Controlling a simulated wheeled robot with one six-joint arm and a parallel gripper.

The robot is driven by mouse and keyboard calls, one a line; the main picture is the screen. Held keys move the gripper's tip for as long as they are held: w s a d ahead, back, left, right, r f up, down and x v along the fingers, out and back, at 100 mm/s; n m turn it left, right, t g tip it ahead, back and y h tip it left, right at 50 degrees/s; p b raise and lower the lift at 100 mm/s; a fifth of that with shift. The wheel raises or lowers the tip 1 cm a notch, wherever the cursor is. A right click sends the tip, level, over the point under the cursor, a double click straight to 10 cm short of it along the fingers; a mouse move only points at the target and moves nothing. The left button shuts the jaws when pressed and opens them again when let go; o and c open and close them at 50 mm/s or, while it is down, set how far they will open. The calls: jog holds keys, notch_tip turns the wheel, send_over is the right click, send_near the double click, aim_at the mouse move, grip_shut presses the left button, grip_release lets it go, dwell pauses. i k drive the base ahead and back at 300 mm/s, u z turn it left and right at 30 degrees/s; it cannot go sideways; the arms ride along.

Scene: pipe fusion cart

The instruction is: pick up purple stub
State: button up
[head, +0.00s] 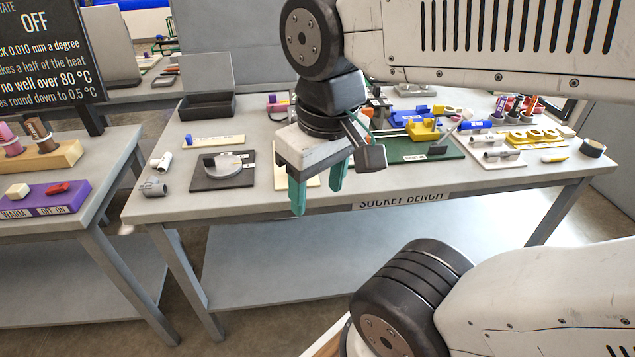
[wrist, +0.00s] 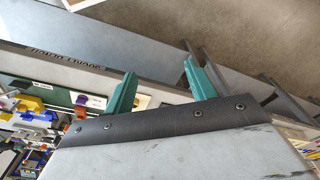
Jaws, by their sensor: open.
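My gripper (head: 317,200) hangs in front of the socket bench (head: 230,204), its two teal fingers apart with nothing between them. The fingers also show in the wrist view (wrist: 160,69), spread over the bench's front edge and the floor. A small purple piece (wrist: 82,100) shows in the wrist view, beside a white card and the green board, left of the fingers. It may be the purple stub, but it is too small to be sure. In the head view I cannot make it out; my gripper covers part of that area.
The green board (head: 440,160) with blue and yellow fixtures stands right of my gripper. A dark plate with a grey disc (head: 228,170) and grey pipe fittings (head: 153,188) lie to the left. A side table holds a purple control box (head: 45,199). Space before the bench is free.

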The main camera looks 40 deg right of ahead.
aim_at(502, 102)
jog(key=z, duration=2.15)
